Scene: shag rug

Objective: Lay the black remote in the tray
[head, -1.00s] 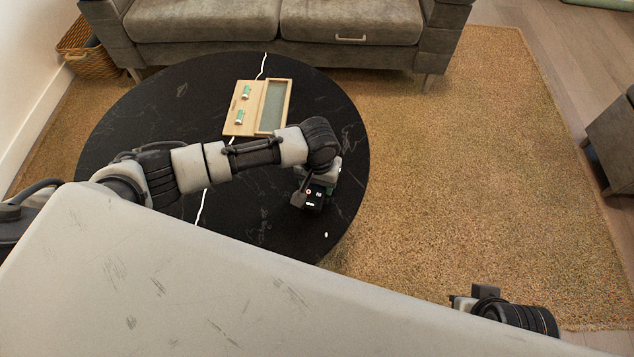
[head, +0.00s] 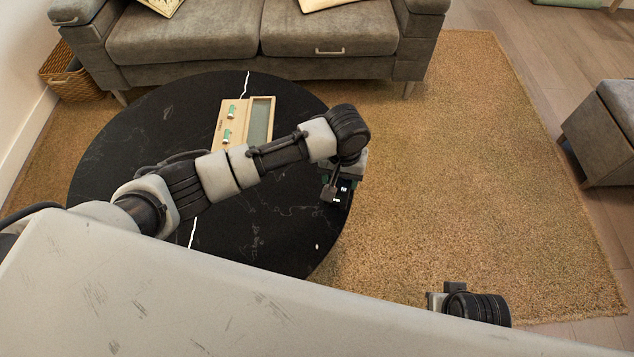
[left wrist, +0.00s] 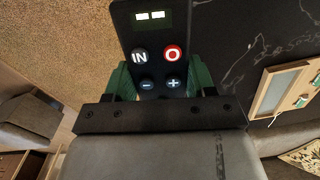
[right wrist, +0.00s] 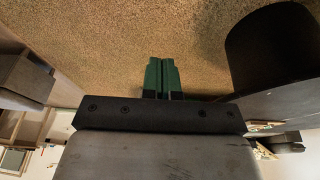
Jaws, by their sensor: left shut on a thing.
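The black remote (left wrist: 155,45) has a lit display, a red O button, an IN button and minus and plus buttons. My left gripper (left wrist: 158,82) is shut on it, with green fingers at its two sides. In the head view the remote (head: 343,191) is partly hidden by the wrist, near the right edge of the black table. The light wooden tray (head: 249,108) lies farther back on the table, left of the gripper; it has a grey-green compartment on its right and small green-and-white items on its left part. My right gripper (right wrist: 162,76) is shut and empty, away from the table.
The round black table (head: 120,140) is mostly clear around the tray. A grey sofa (head: 185,37) stands behind it, a wicker basket (head: 75,82) at the back left. The shag rug (head: 450,160) is open to the right, with a grey ottoman (head: 603,135) beyond.

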